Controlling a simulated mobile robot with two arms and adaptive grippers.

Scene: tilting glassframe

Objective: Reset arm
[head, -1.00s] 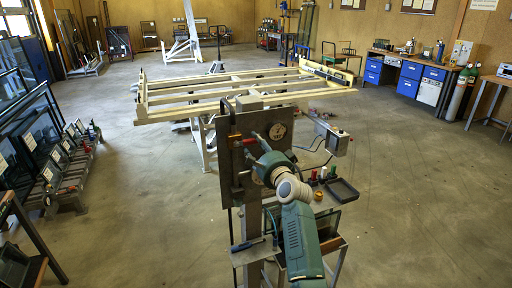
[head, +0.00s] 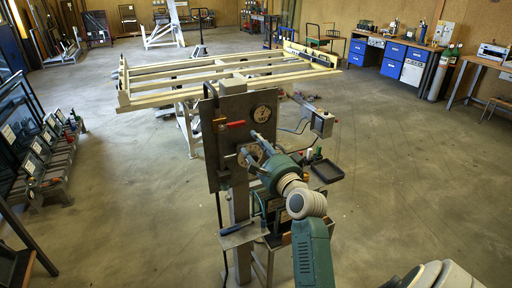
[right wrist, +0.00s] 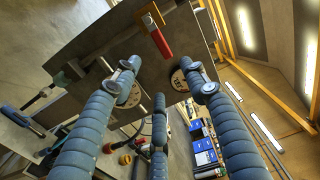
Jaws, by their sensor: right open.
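My right gripper (head: 248,146) is open and empty in front of an upright grey panel (head: 212,160) in the head view. Its three blue-green ribbed fingers (right wrist: 165,78) are spread in the right wrist view, with the panel (right wrist: 105,40) behind them. A red lever handle (head: 235,124) is on the panel, up and left of the gripper; in the right wrist view the red handle (right wrist: 161,42) shows beyond the fingertips. Round dials (head: 264,113) sit on the panel, one partly hidden by the fingers. Whether the fingertips touch the panel I cannot tell. My left gripper is out of view.
A cream tilting frame (head: 160,98) stands behind the panel. A control box (head: 322,124) and a black tray (head: 326,171) are to its right. Glass panes on a rack (head: 50,160) stand at left, blue-drawered benches (head: 392,52) at back right. Floor at right is clear.

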